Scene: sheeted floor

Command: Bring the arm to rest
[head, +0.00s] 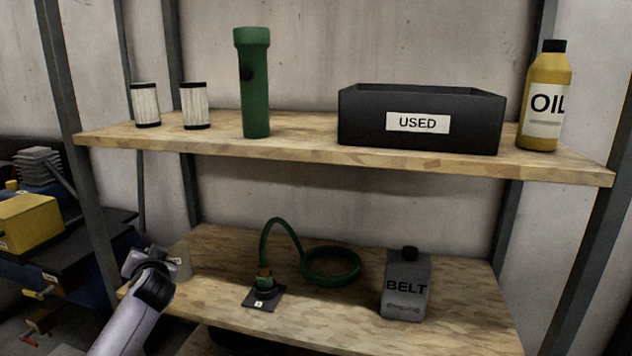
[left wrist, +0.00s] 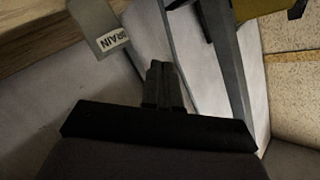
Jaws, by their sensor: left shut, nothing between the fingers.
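My left arm comes in from the lower left in the head view. Its wrist end (head: 148,275) is by the left end of the lower shelf (head: 225,300), in front of a greyish container (head: 183,260) that it partly hides. In the left wrist view the fingers of my left gripper (left wrist: 160,68) are together with nothing between them. My right gripper is not in view.
The upper shelf (head: 300,153) holds two white filters, a green flashlight (head: 254,85), a black USED bin (head: 420,140) and an oil bottle (head: 545,95). The lower shelf holds a green hose (head: 330,280) and a BELT container (head: 405,287). Metal posts (head: 85,190) flank the shelves.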

